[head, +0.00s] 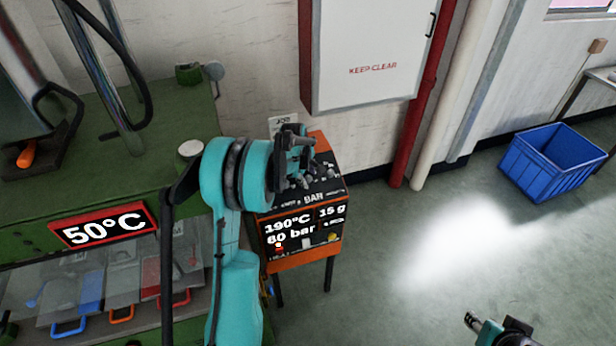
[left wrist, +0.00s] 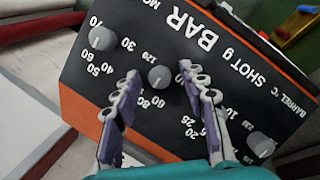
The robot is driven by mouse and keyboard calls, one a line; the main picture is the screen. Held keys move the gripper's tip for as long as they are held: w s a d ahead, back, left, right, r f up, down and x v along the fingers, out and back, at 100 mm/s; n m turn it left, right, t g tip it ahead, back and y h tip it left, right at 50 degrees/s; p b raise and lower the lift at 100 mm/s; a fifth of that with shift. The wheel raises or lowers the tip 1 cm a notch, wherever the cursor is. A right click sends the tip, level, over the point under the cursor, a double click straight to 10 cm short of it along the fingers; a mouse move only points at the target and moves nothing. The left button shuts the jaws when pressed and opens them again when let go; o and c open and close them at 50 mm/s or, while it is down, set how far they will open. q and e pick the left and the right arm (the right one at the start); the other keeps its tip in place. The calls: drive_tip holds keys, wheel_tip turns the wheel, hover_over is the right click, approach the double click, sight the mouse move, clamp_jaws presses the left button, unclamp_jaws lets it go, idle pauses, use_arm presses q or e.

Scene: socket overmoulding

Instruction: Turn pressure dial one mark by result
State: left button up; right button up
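The orange and black control box (head: 302,252) stands beside the green machine; its display reads 190°C, 80 bar and 15 g. In the left wrist view its panel (left wrist: 130,22) has several grey knobs. The middle knob (left wrist: 158,76), with 120, 80 and 60 readable around it, appears to be the pressure dial; its pointer is too small to read. My left gripper (left wrist: 159,72) is open, its two fingers on either side of this knob, apart from it in the picture. In the head view my left gripper (head: 296,150) is over the panel. My right gripper (head: 474,321) is partly visible, low right.
Another knob (left wrist: 102,38), marked 30 to 70, is left of the fingers. A knob (left wrist: 260,145) near the BARREL °C label is at the right. A sign (head: 104,227) reads 50°C on the green machine (head: 95,185). A blue crate (head: 553,165) stands on open floor.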

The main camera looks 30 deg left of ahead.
use_arm(q)
clamp_jaws()
drive_tip(key=shift+m, duration=0.3)
drive_tip(key=m+g, duration=0.1)
drive_tip(key=m, duration=0.2)
drive_tip(key=shift+w, duration=0.15)
drive_tip(key=shift+w+d+m+g+y, duration=0.1)
drive_tip(key=shift+m+g+y, duration=0.45)
drive_tip(key=shift+m, duration=1.25)
drive_tip(key=shift+o, duration=0.9)
unclamp_jaws()
